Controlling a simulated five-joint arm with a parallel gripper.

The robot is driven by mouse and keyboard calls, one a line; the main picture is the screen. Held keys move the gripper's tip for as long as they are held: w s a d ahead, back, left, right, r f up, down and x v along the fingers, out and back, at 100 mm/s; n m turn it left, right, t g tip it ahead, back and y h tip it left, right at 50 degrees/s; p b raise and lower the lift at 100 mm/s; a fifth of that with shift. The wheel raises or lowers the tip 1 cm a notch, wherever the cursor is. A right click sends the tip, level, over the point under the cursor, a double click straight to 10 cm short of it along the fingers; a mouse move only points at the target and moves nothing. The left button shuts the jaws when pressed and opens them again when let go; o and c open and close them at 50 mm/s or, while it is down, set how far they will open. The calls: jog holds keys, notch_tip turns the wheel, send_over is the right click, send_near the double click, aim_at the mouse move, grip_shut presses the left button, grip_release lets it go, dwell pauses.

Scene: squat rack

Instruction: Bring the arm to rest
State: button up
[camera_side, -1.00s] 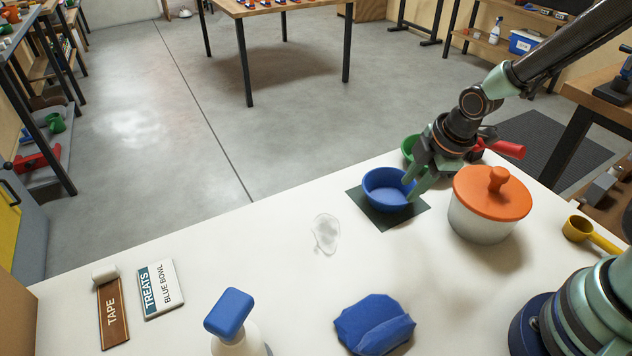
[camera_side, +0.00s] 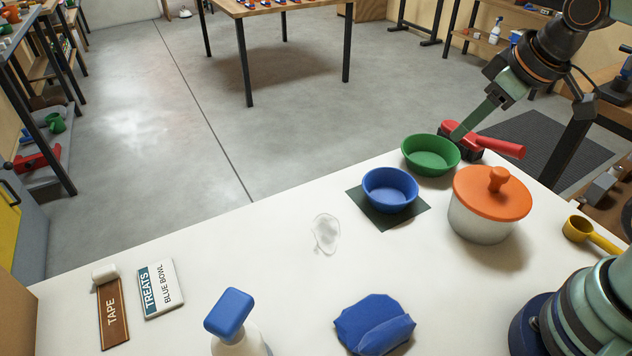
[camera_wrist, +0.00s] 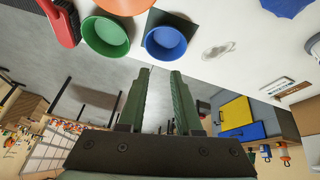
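My gripper (camera_side: 459,134) is raised above the far right of the white table, behind the green bowl in the side view. In the wrist view my gripper (camera_wrist: 160,72) shows two green fingers apart with nothing between them. The blue bowl (camera_side: 390,190) sits upright on a dark square mat (camera_side: 415,217). The green bowl (camera_side: 431,155) stands just behind it, near the table's far edge. Both bowls show in the wrist view, the blue bowl (camera_wrist: 166,43) beside the green bowl (camera_wrist: 105,37), and my fingers touch neither.
A white pot with an orange lid (camera_side: 492,192) stands right of the bowls. A red-handled tool (camera_side: 497,145) lies close to my gripper. A yellow scoop (camera_side: 590,232), blue cloth (camera_side: 374,324), spray bottle (camera_side: 232,320) and sign cards (camera_side: 158,289) are on the table. Its middle is mostly clear.

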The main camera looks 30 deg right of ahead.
jog(key=r+m, duration=0.1)
jog(key=s+r+m, duration=0.1)
jog(key=shift+s+d+m, duration=0.3)
jog(key=shift+d+m, duration=0.1)
dwell(0.5)
